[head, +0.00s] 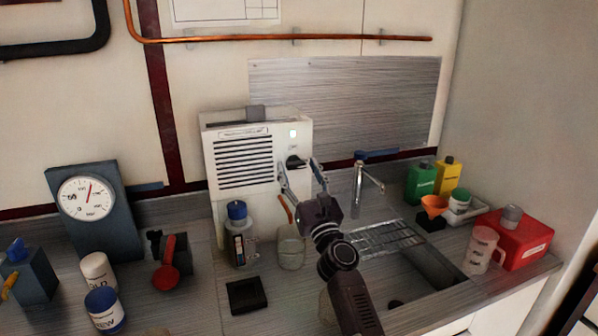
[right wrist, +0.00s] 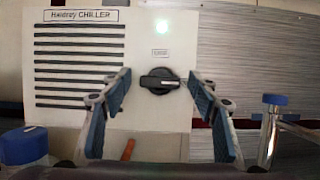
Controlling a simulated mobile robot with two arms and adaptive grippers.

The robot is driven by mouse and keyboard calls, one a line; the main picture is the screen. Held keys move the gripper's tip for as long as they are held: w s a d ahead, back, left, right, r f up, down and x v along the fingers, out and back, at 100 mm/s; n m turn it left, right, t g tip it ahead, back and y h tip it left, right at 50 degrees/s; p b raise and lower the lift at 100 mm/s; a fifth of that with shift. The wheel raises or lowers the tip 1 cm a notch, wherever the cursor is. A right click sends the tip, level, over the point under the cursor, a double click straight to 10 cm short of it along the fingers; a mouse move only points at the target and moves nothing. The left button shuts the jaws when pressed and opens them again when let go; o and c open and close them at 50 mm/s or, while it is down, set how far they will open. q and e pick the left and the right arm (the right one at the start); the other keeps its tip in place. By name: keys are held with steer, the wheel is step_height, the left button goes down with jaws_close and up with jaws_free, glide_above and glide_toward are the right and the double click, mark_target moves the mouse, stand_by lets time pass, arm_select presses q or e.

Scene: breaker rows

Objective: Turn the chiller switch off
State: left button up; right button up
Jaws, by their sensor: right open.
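The white chiller (head: 206,150) stands against the back wall, with a slatted grille on its left side. Its black rotary switch (right wrist: 160,81) is on the front panel under a small label, and its grip bar lies about level in the right wrist view. The switch also shows in the head view (head: 295,162), partly hidden by my gripper. My right gripper (head: 301,172) is open in front of the panel, with one finger on each side of the switch. A gap shows between each finger and the knob. My left gripper is not in view.
A tap (head: 358,190) and sink are to the right. Green (head: 420,185) and yellow bottles and a red box (head: 522,240) stand farther right. A gauge (head: 88,198) is at left.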

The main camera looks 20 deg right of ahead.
steer(key=c, duration=1.2)
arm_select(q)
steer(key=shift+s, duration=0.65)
arm_select(e)
steer(key=shift+o, duration=0.2)
